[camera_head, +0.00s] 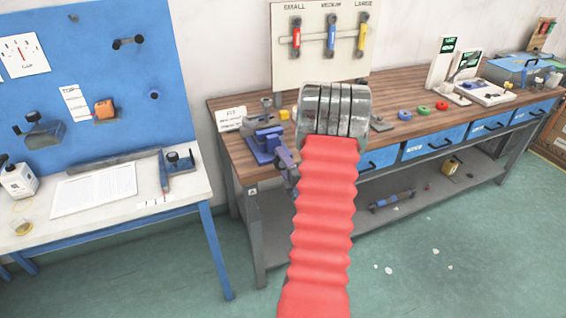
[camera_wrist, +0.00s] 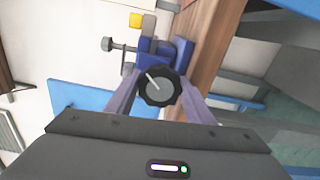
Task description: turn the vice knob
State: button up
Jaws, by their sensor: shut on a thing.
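The blue vice (camera_head: 264,142) is fixed at the left front corner of the wooden workbench. It also shows in the wrist view (camera_wrist: 183,55). Its round black knob (camera_wrist: 156,88), with a pale pointer line slanting to the upper left, faces the wrist camera. My gripper (camera_wrist: 158,84) has one finger on each side of the knob and is shut on it. In the head view, part of my gripper (camera_head: 287,166) shows in front of the vice, and my red-sleeved arm hides the rest. I cannot make out the knob there.
The workbench (camera_head: 225,115) holds a white label sign (camera_head: 230,119), a yellow block (camera_head: 284,114) and several coloured rings to the right. A tool board (camera_head: 284,65) stands behind it. A white table (camera_head: 110,205) stands at left. The floor in front is mostly clear.

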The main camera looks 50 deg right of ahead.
jog(key=m, duration=0.7)
jog(key=shift+s+f+m, duration=0.2)
jog(key=shift+f+m, duration=0.1)
jog(key=m, duration=1.2)
jog(key=shift+m, duration=0.3)
jog(key=m, duration=0.5)
jog(key=shift+d+m, duration=0.1)
jog(key=shift+m, duration=0.2)
jog(key=shift+r, duration=0.1)
jog(key=o, duration=0.6)
jog(key=shift+o, duration=0.9)
jog(key=shift+w, duration=0.1)
jog(key=shift+r, duration=0.1)
